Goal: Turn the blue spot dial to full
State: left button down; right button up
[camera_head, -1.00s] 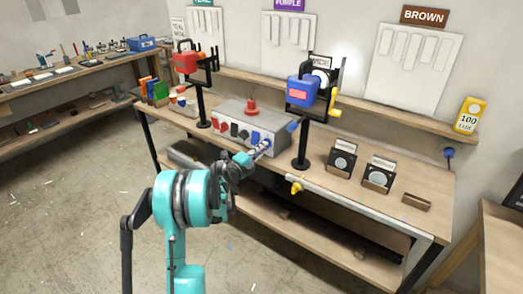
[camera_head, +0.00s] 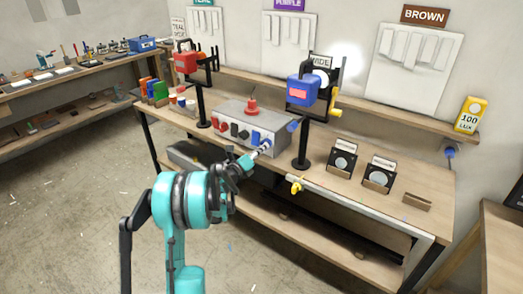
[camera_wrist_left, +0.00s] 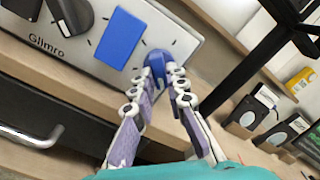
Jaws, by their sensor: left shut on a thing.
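The grey control box (camera_head: 270,133) stands on the workbench, with red, black and blue controls on its sloped front. In the left wrist view, the blue dial (camera_wrist_left: 158,60) sits at the right end of the panel, with tick marks around it. A flat blue plate (camera_wrist_left: 119,38) lies to its left. My left gripper (camera_head: 265,147) reaches the right part of the panel. In the wrist view, its fingertips (camera_wrist_left: 160,72) are shut on the blue dial and partly cover it. The dial's pointer is hard to make out. My right gripper is out of view.
A black stand with a blue lamp (camera_head: 302,90) rises just right of the box. A red lamp (camera_head: 186,62) is on another stand to the left. Two framed dials (camera_head: 342,160) stand to the right. A red knob (camera_head: 252,106) tops the box.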

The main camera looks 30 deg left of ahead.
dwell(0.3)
pick_arm(q)
jog(key=c, duration=1.5)
grip_release()
jog(key=shift+c, duration=0.2)
jog(key=s, duration=1.2)
jog(key=shift+a, duration=0.45)
